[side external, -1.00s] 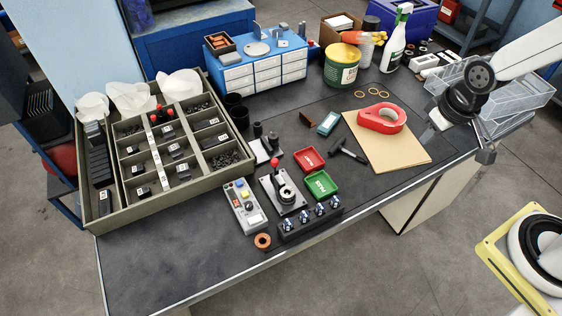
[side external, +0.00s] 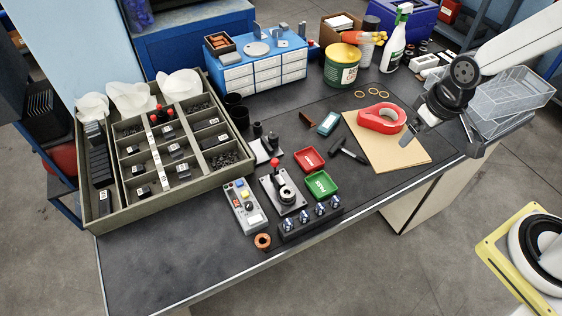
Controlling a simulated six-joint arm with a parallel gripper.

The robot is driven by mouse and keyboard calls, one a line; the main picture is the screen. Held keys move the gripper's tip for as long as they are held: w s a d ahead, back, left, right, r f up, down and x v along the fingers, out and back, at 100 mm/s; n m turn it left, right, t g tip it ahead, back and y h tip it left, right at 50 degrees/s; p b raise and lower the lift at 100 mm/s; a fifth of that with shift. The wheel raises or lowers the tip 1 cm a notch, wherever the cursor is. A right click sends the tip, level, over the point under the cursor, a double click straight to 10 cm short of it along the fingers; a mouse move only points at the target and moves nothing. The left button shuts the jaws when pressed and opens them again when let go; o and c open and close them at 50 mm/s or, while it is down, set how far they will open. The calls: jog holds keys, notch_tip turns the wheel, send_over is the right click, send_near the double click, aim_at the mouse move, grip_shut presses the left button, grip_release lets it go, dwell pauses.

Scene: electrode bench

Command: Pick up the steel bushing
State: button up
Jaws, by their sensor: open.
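My gripper (side external: 408,140) is at the right, above the cardboard sheet and close to the red tape roll in the picture. It is open, with nothing seen between its fingers. A round dark-and-grey ring-shaped part (side external: 288,194) sits on a metal plate fixture (side external: 277,207) with a red-knobbed lever, near the bench's front middle. It may be the steel bushing, but it is too small to be sure. My gripper is well apart from it, up and to the right in the picture.
A red tray (side external: 309,159) and a green tray (side external: 320,185) lie right of the fixture. A control box (side external: 244,207) stands left of it, and a black block with several knobs (side external: 309,222) in front. An orange ring (side external: 263,241) lies near the front edge. The left front bench is clear.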

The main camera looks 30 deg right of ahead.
jog(key=w+a+f+n+g, duration=0.1)
jog(key=w+a+f+n, duration=0.35)
jog(key=w+a, duration=0.55)
jog(key=n+g, duration=0.1)
jog(key=n, duration=0.3)
send_over(287, 194)
notch_tip(287, 194, down, 10)
jog(key=shift+r, duration=0.15)
jog(key=shift+f, duration=1.3)
jog(key=shift+f, duration=2.6)
grip_shut()
